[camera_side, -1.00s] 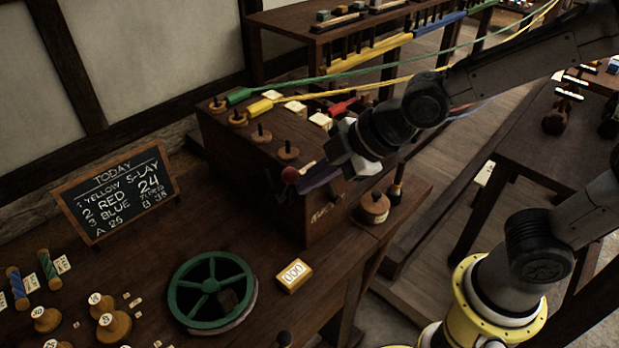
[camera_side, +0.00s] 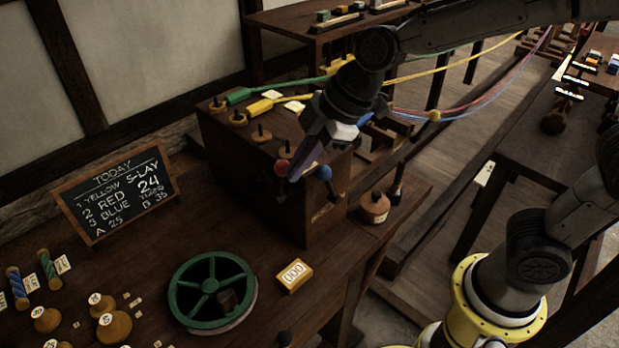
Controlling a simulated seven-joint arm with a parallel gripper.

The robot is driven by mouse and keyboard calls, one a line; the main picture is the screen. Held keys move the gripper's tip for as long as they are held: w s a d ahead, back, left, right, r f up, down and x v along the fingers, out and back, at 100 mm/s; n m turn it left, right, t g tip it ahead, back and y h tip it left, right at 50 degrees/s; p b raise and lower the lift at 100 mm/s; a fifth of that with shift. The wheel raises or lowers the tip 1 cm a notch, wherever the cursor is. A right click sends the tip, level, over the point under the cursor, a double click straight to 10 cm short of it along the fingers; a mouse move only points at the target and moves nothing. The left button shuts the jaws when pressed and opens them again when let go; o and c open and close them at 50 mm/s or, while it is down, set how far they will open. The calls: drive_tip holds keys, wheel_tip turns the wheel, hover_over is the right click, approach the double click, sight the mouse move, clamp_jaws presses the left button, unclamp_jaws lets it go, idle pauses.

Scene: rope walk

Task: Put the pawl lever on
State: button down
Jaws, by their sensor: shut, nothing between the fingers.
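A wooden box with hooks (camera_side: 315,218) stands on the bench at centre. At its front upper edge are a red ball knob (camera_side: 281,167) and a blue ball knob (camera_side: 324,172). Either may belong to the pawl lever; I cannot tell which. My gripper (camera_side: 295,178) is shut and empty, pointing down between the two knobs, close to the red one. I cannot tell whether it touches either knob. My gripper and wrist hide part of the box top and any lever shafts behind them.
Green rope (camera_side: 310,85) and yellow rope (camera_side: 450,68) run from the box to the right; red and blue ropes pass behind my wrist. A green handwheel (camera_side: 212,290), a number block (camera_side: 294,275) and a chalkboard (camera_side: 115,193) are on the bench. A round wooden weight (camera_side: 374,207) stands right of the box.

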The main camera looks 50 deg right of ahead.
drive_tip(key=w+g, duration=0.2)
drive_tip(key=w+r+g, duration=0.1)
drive_tip(key=w+g, duration=0.1)
drive_tip(key=shift+w+m, duration=0.35)
drive_tip(key=shift+m, duration=0.05)
drive_tip(key=shift+w+r, duration=0.1)
drive_tip(key=shift+w, duration=0.5)
drive_tip(key=shift+w, duration=0.1)
drive_tip(key=s+r, duration=0.3)
drive_tip(key=s, duration=0.1)
drive_tip(key=shift+a, duration=0.25)
drive_tip(key=v, duration=0.9)
drive_tip(key=shift+w, duration=0.45)
